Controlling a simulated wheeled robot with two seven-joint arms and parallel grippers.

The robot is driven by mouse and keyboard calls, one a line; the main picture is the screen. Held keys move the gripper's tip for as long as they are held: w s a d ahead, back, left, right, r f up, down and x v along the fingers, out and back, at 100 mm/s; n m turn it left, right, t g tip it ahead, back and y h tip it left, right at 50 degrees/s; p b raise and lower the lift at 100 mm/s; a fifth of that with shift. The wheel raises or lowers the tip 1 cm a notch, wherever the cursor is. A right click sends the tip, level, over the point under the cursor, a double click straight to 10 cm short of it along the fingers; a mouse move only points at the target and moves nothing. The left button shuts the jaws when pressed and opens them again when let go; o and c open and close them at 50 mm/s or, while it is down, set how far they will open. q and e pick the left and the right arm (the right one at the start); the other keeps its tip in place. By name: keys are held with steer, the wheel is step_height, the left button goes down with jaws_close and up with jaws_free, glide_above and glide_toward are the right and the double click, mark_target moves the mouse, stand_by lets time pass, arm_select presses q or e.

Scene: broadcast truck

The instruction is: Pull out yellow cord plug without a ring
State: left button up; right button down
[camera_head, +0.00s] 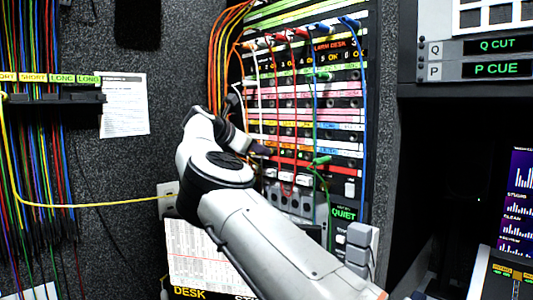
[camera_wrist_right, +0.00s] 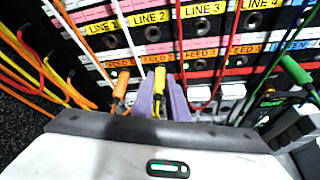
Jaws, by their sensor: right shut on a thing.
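In the right wrist view, a yellow plug (camera_wrist_right: 160,77) stands between the pale purple fingertips of my right gripper (camera_wrist_right: 160,100), which is shut on it. The plug is in front of the patch panel's lower rows, just below an orange label strip; whether its tip is in a jack is hidden. I cannot make out a ring on it. In the head view my right gripper (camera_head: 258,149) reaches the left edge of the patch panel (camera_head: 345,103), and the plug is hidden there. My left gripper is not in view.
An orange plug (camera_wrist_right: 120,88) is close left of the fingers. Red, white, blue and green cords hang across the panel; a green plug (camera_wrist_right: 295,70) is to the right. A yellow cord (camera_head: 90,205) runs from the left cable rack (camera_head: 55,98) to behind my arm.

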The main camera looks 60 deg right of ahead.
steer(key=shift+w+a+b, duration=0.2)
steer(key=shift+a+b, duration=0.1)
steer(key=shift+a, duration=0.45)
steer(key=shift+w+a+b, duration=0.2)
steer(key=shift+a+b, duration=0.1)
steer(key=shift+a, duration=0.4)
stand_by(0.5)
steer(key=shift+a, duration=0.15)
stand_by(0.4)
steer(key=shift+w+a, duration=0.25)
steer(key=shift+a, duration=0.55)
steer(key=shift+w+a, duration=0.25)
steer(key=shift+a, duration=0.5)
steer(key=shift+a, duration=0.1)
steer(key=a, duration=0.2)
steer(key=shift+w+a+b, duration=0.35)
steer(key=shift+w+b, duration=0.05)
steer(key=shift+a, duration=0.1)
